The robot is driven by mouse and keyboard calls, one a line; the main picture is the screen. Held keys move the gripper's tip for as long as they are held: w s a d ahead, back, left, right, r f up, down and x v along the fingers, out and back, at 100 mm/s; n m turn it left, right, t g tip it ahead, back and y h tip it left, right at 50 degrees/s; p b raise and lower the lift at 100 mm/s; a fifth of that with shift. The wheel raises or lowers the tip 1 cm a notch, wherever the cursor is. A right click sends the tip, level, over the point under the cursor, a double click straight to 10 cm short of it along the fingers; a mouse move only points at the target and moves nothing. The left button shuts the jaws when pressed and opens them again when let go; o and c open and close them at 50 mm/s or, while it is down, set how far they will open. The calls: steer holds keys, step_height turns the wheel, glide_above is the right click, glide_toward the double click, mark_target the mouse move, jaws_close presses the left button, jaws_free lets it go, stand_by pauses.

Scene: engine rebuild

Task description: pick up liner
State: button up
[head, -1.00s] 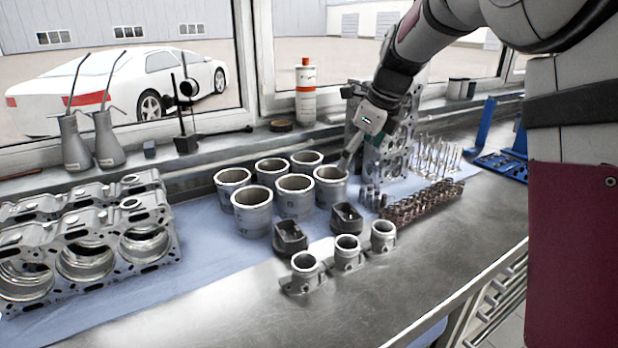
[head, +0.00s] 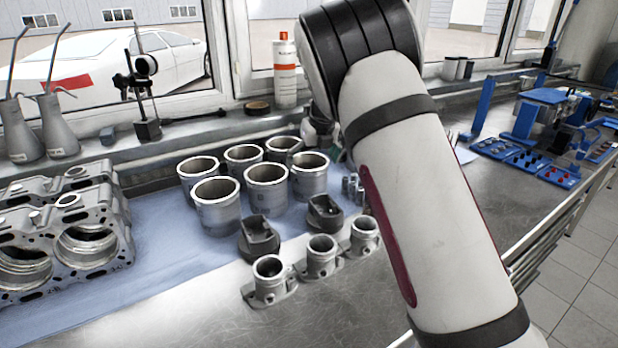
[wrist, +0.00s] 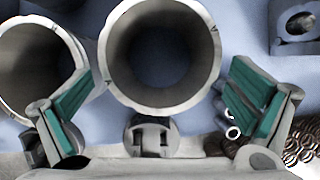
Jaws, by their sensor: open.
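Several grey metal liners stand upright in two rows on the blue cloth in the head view; the rightmost front liner (head: 309,180) is next to my gripper (head: 320,142), which is largely hidden there behind my arm. In the wrist view, my gripper (wrist: 162,95) is open, with a green-padded finger on each side. A liner (wrist: 160,101) shows its round open mouth between and above the fingers. Gaps show between it and both pads, and nothing is held. A second liner (wrist: 40,62) stands close on the left, partly behind the left finger.
Two dark pistons (head: 259,237) and three small flanged cylinders (head: 321,258) stand in front of the liners. An engine block (head: 70,245) is at the left. Copper-coloured springs (wrist: 300,140) lie near the right finger. Bare metal bench (head: 330,310) is clear in front.

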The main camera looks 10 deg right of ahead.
steer(key=shift+x, duration=3.1)
steer(key=c, duration=1.3)
